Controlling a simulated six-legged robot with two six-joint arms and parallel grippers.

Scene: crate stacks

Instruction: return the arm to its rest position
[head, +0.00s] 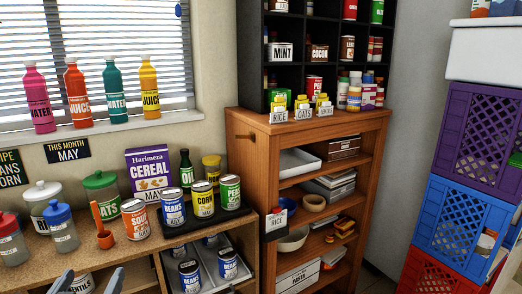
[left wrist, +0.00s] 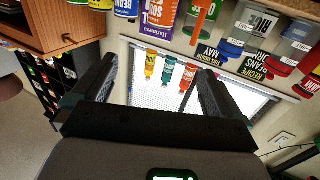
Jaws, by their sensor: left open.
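My left gripper (head: 90,281) shows at the bottom left edge of the head view, with its two fingers apart. It is in front of the shelf that holds jars and cans. In the left wrist view my left gripper (left wrist: 156,66) is open, with nothing between its fingers. That view is upside down and looks past the fingers to the window and the bottles on its sill. The rest of the left arm is out of the head view. My right gripper is in neither view.
A wooden counter (head: 75,262) near the gripper carries jars, a cereal box (head: 150,174) and cans such as the soup can (head: 135,219). A brown shelf unit (head: 251,175) stands right of it. Stacked crates, including a blue crate (head: 422,222), stand at the far right.

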